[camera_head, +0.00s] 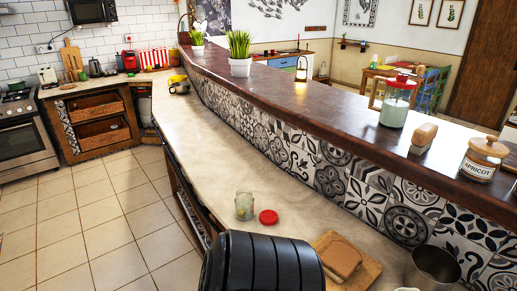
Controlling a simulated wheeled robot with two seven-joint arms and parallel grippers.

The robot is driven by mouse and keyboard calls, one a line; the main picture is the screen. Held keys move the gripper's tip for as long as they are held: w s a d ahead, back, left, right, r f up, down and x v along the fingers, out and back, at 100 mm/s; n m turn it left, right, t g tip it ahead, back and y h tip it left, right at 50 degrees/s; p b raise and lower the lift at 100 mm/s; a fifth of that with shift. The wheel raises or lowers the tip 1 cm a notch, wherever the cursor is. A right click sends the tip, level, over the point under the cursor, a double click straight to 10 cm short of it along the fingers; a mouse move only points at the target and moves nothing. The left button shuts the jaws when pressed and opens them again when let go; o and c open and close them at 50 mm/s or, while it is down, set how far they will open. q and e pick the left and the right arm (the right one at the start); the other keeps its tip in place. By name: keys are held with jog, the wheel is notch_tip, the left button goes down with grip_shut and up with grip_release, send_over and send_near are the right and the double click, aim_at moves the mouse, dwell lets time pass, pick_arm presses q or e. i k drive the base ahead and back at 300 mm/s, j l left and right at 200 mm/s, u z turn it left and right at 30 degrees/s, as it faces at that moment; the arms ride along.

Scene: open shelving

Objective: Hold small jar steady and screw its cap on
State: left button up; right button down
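A small clear glass jar (244,206) stands upright and open on the light lower counter (212,158), near its left edge. A round red cap (268,217) lies on the counter just to the right of the jar, apart from it. Neither of my grippers is in view.
A cutting board (362,276) with bread (341,258) and a metal pot (433,268) are at the lower right. A tiled wall (335,180) rises behind to a raised dark ledge with jars. A black ribbed form, possibly mine, hides the counter's near part.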

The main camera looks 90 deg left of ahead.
aim_at(244, 200)
jog(key=u, duration=2.85)
